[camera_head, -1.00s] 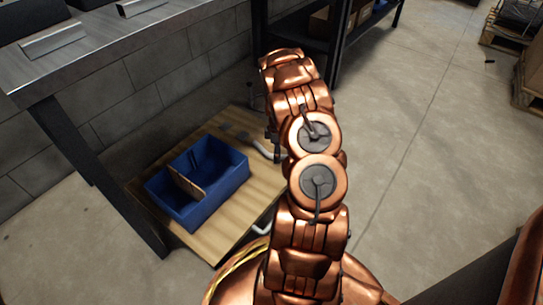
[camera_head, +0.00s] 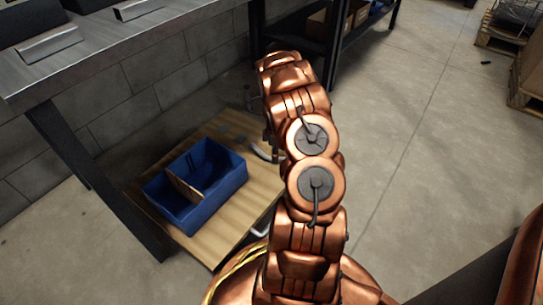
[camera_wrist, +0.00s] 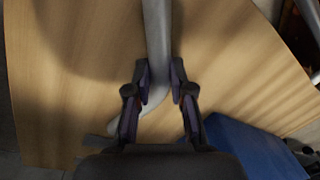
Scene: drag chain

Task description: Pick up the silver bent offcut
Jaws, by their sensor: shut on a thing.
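The silver bent offcut (camera_wrist: 157,45) is a smooth grey tube-like piece in the wrist view. It runs from the top edge down between my fingers and bends to the left at its lower end. My gripper (camera_wrist: 160,80) is shut on it, with a dark finger on each side. Behind it is the wooden board (camera_wrist: 70,60). In the head view my copper arm hides the gripper; a short silver curved piece (camera_head: 264,153) shows at the arm's left side, over the board (camera_head: 222,247).
A blue bin (camera_head: 212,192) with a brown divider stands on the board; part of it (camera_wrist: 250,145) shows lower right in the wrist view. A metal bench (camera_head: 95,65) and its dark leg (camera_head: 85,165) are at left. Open floor (camera_head: 430,160) lies right.

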